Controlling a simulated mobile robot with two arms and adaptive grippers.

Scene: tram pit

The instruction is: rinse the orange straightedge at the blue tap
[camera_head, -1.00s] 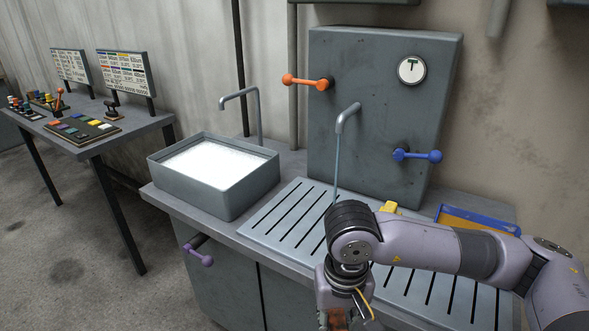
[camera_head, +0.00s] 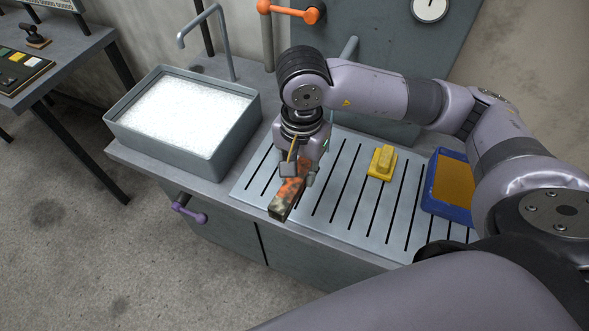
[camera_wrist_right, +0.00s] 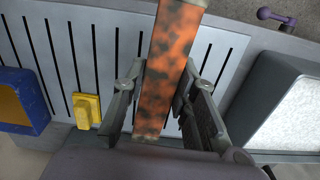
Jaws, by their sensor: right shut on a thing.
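The orange straightedge (camera_head: 291,188) is a bar with dark blotches over its orange surface. My right gripper (camera_head: 300,172) is shut on it above the slotted drainboard (camera_head: 335,205); the bar's dark end points toward the front edge. In the right wrist view the straightedge (camera_wrist_right: 170,65) lies between the two fingers of the right gripper (camera_wrist_right: 160,95). The tap spout (camera_head: 348,50) above the drainboard is mostly hidden behind my right arm. The blue tap handle is not in view now. My left gripper is not in view.
A grey basin of white foam (camera_head: 185,110) stands left of the drainboard, with a grey spout (camera_head: 200,22) behind it. A yellow block (camera_head: 382,162) and a blue-rimmed tray (camera_head: 440,205) lie to the right. An orange handle (camera_head: 290,12) is behind, a purple handle (camera_head: 188,208) in front.

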